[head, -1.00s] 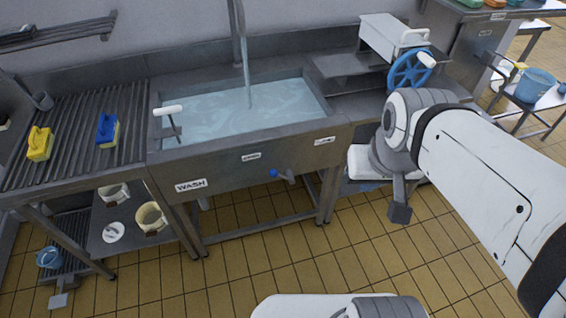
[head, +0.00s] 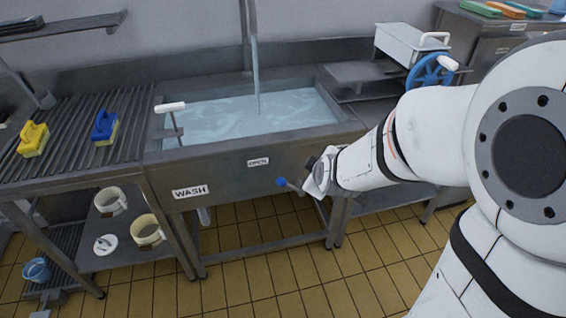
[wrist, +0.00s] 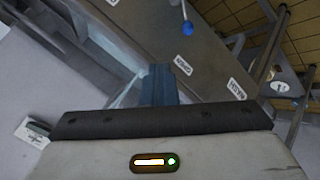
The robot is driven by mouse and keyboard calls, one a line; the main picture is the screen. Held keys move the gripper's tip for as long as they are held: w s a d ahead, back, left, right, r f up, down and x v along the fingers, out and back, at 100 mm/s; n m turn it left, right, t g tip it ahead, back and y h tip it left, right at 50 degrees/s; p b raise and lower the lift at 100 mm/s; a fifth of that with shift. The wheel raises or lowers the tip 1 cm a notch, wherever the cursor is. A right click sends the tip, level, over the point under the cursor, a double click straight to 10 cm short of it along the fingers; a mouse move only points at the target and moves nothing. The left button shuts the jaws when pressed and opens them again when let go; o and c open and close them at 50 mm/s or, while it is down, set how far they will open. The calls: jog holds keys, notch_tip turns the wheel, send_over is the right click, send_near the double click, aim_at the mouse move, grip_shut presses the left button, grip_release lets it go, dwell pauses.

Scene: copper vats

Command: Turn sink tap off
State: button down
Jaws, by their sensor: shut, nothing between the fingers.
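The metal sink (head: 225,163) is full of water, and a stream (head: 256,85) runs into it from a pipe (head: 248,35) above. A white-topped lever (head: 171,107) stands at the sink's left edge. A blue-knobbed valve handle (head: 282,182) sticks out of the sink front, below a label (head: 258,162) reading OPEN. The blue knob also shows at the top of the wrist view (wrist: 187,28). My gripper (head: 311,162) is shut and empty in front of the sink, just right of the blue knob and apart from it. Its fingers (wrist: 158,78) show in the wrist view.
A blue handwheel (head: 432,74) is at the right. My arm covers the sink's right front.

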jog(key=w+a+f+n+t+b, duration=0.1)
jog(key=w+a+f+n+b, duration=0.1)
jog(key=f, duration=0.3)
jog(key=w+a+f+n+t+b, duration=0.1)
jog(key=w+a+f+n+b, duration=0.15)
jog(key=f, duration=0.35)
jog(key=n+t+y+b, duration=0.1)
jog(key=n+t+b, duration=0.1)
jog(key=n+b, duration=0.3)
send_near(288, 185)
jog(key=s+a+r, duration=0.1)
jog(key=s+r, duration=0.1)
jog(key=s, duration=0.2)
jog(key=s+a+f+n+t+y+b, duration=0.1)
jog(key=a+f+n+t+b, duration=0.3)
jog(key=f+n+b, duration=0.3)
notch_tip(288, 185, down, 3)
jog(key=shift+s+r+n+y, duration=0.15)
jog(key=shift+s+n+y, duration=0.25)
jog(key=shift+n, duration=0.15)
jog(key=w+r, duration=0.3)
jog(key=w, duration=0.8)
jog(key=shift+b, duration=0.3)
jog(key=shift+w, duration=0.1)
